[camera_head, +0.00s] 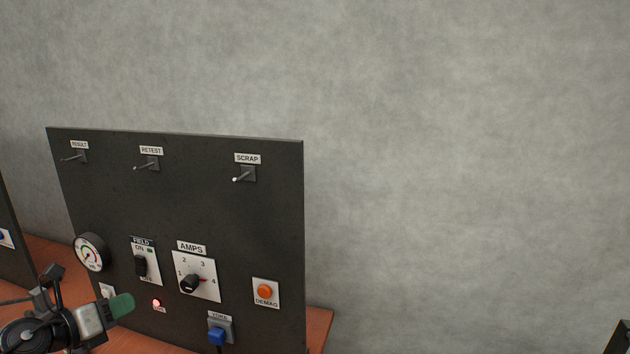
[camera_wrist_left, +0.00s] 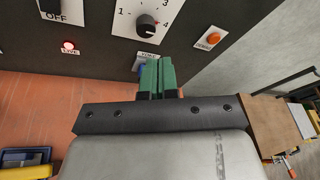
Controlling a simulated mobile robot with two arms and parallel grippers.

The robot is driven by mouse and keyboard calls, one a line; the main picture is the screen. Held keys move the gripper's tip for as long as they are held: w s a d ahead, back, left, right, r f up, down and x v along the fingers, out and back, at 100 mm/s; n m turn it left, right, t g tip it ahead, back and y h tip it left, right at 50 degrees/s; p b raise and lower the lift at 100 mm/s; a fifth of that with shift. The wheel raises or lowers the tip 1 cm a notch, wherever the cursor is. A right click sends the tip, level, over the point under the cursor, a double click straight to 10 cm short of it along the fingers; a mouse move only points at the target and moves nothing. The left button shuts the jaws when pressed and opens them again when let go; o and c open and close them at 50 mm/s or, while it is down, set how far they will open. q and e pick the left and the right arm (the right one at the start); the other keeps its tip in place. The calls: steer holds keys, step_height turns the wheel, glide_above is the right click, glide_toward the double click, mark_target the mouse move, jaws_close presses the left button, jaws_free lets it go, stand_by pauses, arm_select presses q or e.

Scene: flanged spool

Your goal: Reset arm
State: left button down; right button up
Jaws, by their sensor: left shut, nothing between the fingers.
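My left gripper (camera_head: 121,305) is at the lower left in the head view, in front of the dark control panel (camera_head: 230,220). Its green fingers are together and empty, and they also show in the left wrist view (camera_wrist_left: 158,76). In that view they point toward the panel's lower part, with the blue yoke connector partly hidden behind them. I cannot tell whether they touch the panel. My right gripper is not in view.
The panel bears RESULT, RETEST and SCRAP pegs (camera_head: 243,177), a gauge (camera_head: 90,252), a FIELD switch (camera_head: 141,265), an AMPS knob (camera_head: 190,284), a lit red lamp (camera_head: 156,303), an orange DEMAG button (camera_head: 265,291) and a blue plug (camera_head: 216,336). It stands on an orange-brown bench (camera_head: 319,322).

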arm_select(q)
steer(key=s+d+f+n+t+y, duration=0.2)
steer(key=s+d+f+n+y, duration=0.15)
steer(key=d+n, duration=0.4)
steer(key=s+d+f+n+t+y, duration=0.15)
steer(key=d+f+n, duration=0.3)
steer(key=n, duration=0.55)
steer(key=s+d+f+n+g+y, duration=0.1)
steer(key=s+d+f+n+g, duration=0.1)
steer(key=s+f+n+g, duration=0.5)
steer(key=s+d+f+n+g+y, duration=0.15)
steer(key=s+n, duration=0.25)
steer(key=s, duration=0.7)
steer(key=s+d+f+n+g, duration=0.1)
steer(key=s+f+n+g, duration=0.2)
steer(key=s+n+g, duration=0.5)
step_height(320, 180, down, 24)
steer(key=s+m+t, duration=0.2)
steer(key=m, duration=0.1)
steer(key=s+a+f+g, duration=0.1)
steer(key=s+a+f, duration=0.2)
steer(key=s+f, duration=1.3)
step_height(320, 180, down, 2)
steer(key=shift+s+f+g, duration=0.1)
steer(key=shift+s+g, duration=0.2)
